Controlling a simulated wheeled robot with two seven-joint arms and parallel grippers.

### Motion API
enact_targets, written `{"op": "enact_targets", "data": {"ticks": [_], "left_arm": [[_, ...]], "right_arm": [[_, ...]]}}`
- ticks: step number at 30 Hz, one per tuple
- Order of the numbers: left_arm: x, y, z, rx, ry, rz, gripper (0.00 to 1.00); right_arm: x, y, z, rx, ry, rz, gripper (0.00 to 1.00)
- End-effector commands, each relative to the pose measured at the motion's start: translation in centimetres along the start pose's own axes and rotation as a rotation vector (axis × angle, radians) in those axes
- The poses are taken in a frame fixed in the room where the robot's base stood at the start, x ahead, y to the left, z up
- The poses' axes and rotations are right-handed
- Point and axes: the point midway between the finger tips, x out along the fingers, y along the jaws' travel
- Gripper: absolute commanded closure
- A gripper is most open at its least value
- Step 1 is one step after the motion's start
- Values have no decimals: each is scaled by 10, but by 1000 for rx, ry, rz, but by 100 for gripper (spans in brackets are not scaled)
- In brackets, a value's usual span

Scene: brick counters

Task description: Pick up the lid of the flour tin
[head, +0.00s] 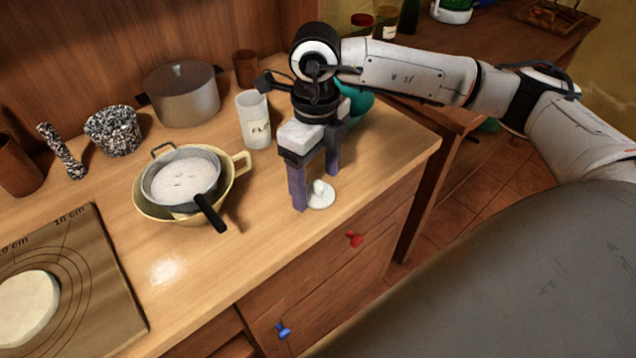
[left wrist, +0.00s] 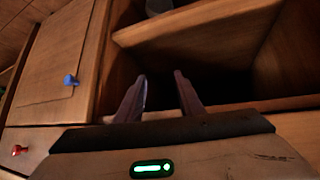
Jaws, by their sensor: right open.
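The flour tin (head: 254,120) is a white cylinder with dark lettering, standing on the counter left of my right gripper. A small white round lid with a knob (head: 320,195) lies flat on the counter near its front edge. My right gripper (head: 316,190) points down over the lid, open, with its two purple-grey fingers on either side of the knob in the picture. I see no contact with the lid. My left gripper (left wrist: 162,88) shows only in the left wrist view, fingers apart and empty, in front of a dark open compartment.
A yellow bowl (head: 240,165) with a sieve of flour (head: 183,178) stands left of the tin. Behind are a steel pot (head: 182,95), a speckled mortar (head: 113,132) and a brown cup (head: 245,69). A teal object (head: 355,103) is partly hidden behind my right gripper.

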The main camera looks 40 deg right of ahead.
Motion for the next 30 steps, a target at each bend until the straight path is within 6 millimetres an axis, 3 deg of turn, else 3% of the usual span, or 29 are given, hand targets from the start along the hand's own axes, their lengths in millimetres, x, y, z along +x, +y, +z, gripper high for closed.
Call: {"op": "enact_targets", "data": {"ticks": [10, 18, 26, 30], "left_arm": [[1, -1, -10, 3, 18, -1, 66], [1, -1, -8, 2, 14, -1, 66], [0, 0, -4, 1, 8, 0, 66], [2, 0, -2, 1, 7, 0, 66]], "right_arm": [[9, 0, 0, 0, -1, -1, 30], [9, 0, 0, 1, -1, 0, 72], [6, 0, 1, 1, -3, 0, 72], [-12, 0, 2, 1, -7, -1, 72]]}}
